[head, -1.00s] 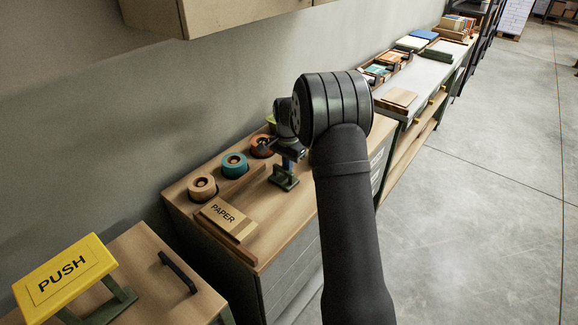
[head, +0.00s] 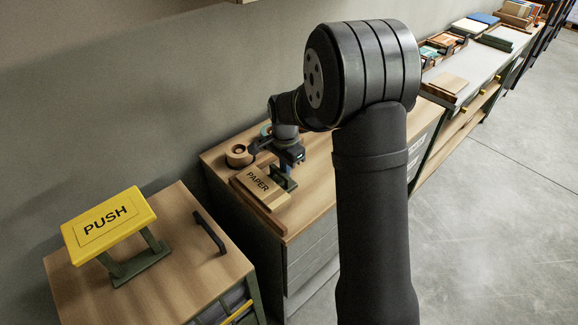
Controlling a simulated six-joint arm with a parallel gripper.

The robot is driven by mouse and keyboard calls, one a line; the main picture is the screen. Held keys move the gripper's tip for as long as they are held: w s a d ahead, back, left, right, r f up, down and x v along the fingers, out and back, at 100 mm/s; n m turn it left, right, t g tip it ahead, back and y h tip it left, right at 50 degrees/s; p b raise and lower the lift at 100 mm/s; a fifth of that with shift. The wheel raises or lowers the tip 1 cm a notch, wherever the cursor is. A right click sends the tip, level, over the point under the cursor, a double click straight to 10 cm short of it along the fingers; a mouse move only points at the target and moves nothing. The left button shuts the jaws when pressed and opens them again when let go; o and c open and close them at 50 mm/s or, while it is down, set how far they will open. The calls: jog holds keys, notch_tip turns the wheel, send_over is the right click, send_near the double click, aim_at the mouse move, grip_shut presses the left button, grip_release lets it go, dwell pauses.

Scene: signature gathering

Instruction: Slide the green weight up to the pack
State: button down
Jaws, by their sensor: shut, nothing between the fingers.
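The tan pack (head: 256,183) marked PAPER lies on the wooden counter near its left end in the head view. The small dark green weight (head: 286,183) stands right at the pack's far right side. They look touching or nearly so; I cannot tell if a thin gap is left. My gripper (head: 288,164) is shut and points down just above and behind the weight, with nothing between its fingers. My gripper hides the top of the weight and whether the fingers touch it.
A tan tape roll (head: 239,155) sits behind the pack, with a teal roll (head: 266,131) partly hidden by my arm. A wooden strip runs along the pack's front edge. A yellow PUSH plate (head: 108,222) and a black handle (head: 210,233) are on the nearer cabinet.

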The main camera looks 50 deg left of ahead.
jog(key=shift+w, duration=0.3)
jog(key=w, duration=0.3)
jog(key=shift+w+a+r, duration=0.1)
jog(key=shift+w+r, duration=0.2)
jog(key=shift+r, duration=0.45)
notch_tip(320, 180, up, 9)
jog(key=shift+f, duration=0.2)
jog(key=shift+s+f, duration=0.1)
notch_tip(320, 180, down, 9)
jog(key=shift+f, duration=0.2)
jog(key=s, duration=0.4)
jog(key=shift+s+f, duration=0.1)
jog(key=shift+f, duration=0.15)
jog(key=shift+w, duration=0.4)
